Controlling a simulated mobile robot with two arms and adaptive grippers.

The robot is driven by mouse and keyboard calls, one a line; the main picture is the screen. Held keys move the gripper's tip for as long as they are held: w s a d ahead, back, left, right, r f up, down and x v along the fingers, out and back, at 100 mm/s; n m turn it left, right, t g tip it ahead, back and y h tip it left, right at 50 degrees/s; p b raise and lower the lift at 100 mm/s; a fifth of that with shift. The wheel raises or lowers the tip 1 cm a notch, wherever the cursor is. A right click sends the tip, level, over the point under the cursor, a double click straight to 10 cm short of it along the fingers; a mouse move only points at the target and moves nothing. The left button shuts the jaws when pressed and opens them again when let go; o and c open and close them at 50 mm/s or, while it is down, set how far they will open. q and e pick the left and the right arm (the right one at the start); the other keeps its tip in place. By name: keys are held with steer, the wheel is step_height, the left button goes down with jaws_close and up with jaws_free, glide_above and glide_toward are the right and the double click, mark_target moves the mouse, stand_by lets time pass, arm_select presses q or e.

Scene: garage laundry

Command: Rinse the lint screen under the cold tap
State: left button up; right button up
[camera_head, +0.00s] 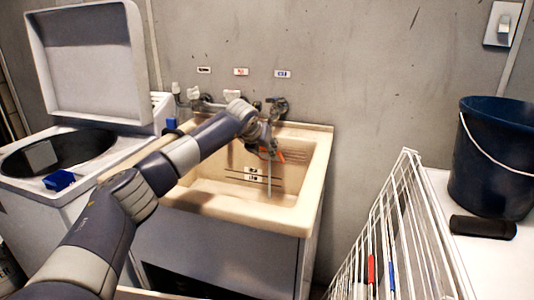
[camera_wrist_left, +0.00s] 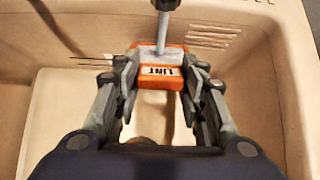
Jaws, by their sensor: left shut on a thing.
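The lint screen (camera_wrist_left: 172,74), an orange frame with a white "LINT" label, is between the fingers of my left gripper (camera_wrist_left: 163,88). The gripper is shut on it over the beige sink (camera_head: 318,170). In the head view the left gripper (camera_head: 267,147) is small, with bits of orange at its tip. In the head view a thin pale line drops below the gripper into the basin. The tap under the blue-marked label (camera_head: 283,73) has a dark handle (camera_head: 279,104). My right gripper is out of view.
A washer with a raised lid (camera_head: 88,60) stands left, with a blue object (camera_head: 59,180) on its top. A white wire rack (camera_head: 405,235) is at front right.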

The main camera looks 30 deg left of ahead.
arm_select(q)
steer(key=shift+d, duration=0.15)
steer(key=shift+w+d, duration=0.1)
steer(key=shift+d, duration=0.25)
steer(key=shift+a, duration=0.1)
